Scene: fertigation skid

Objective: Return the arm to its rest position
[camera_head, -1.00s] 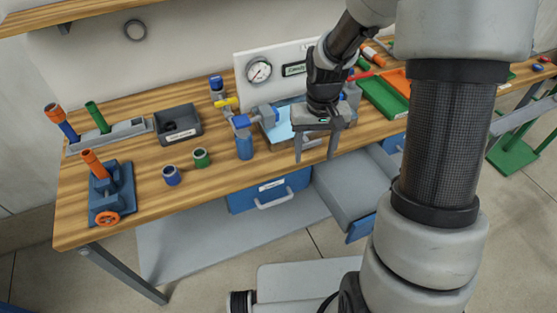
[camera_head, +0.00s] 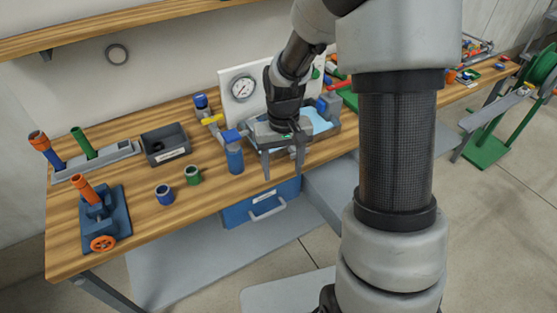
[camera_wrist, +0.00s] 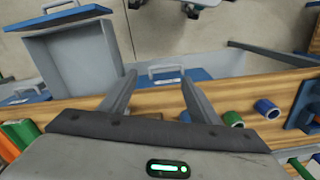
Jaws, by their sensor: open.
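My gripper (camera_head: 283,168) hangs near the front edge of the wooden bench (camera_head: 130,221), in front of the skid's gauge panel. Its two fingers are apart and nothing is between them. In the wrist view my gripper (camera_wrist: 152,88) also shows open and empty, with the bench edge behind the fingers. My arm comes down from the upper right in the head view and hides part of the bench behind it.
A pressure gauge (camera_head: 243,88) sits on the white panel. A blue cylinder (camera_head: 235,157) stands just left of my gripper. Blue (camera_head: 165,194) and green (camera_head: 193,175) rings lie on the bench. An open drawer (camera_wrist: 77,58) juts out below the bench. A green reel stand (camera_head: 487,140) stands at right.

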